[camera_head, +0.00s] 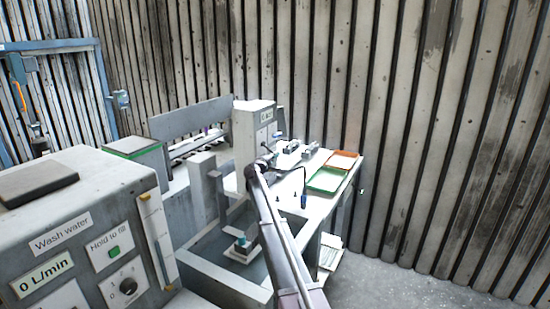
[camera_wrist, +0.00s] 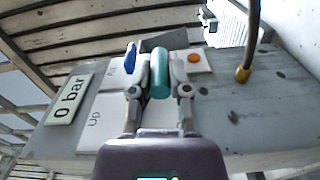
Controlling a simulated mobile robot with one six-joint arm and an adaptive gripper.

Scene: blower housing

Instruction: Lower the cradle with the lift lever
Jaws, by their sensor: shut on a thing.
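The lift lever shows in the wrist view as a teal cylindrical grip (camera_wrist: 161,75) in front of the grey panel, beside a label whose readable word is "Up". My gripper (camera_wrist: 160,88) is shut on this grip, one finger on each side. In the head view my gripper (camera_head: 262,162) is at the front of the grey control box (camera_head: 250,125), small and hard to make out. The cradle (camera_head: 241,252) appears to be the small pale platform with a teal part, inside the open tank (camera_head: 205,262) left of my arm. Its exact height is hard to judge.
A blue handle (camera_wrist: 130,58) stands just left of the teal grip, and an orange button (camera_wrist: 193,58) lies to its right. A "0 bar" display (camera_wrist: 66,99) is on the panel. A hose with a brass tip (camera_wrist: 245,72) hangs at right. Green (camera_head: 326,180) and orange trays (camera_head: 343,159) lie on the bench.

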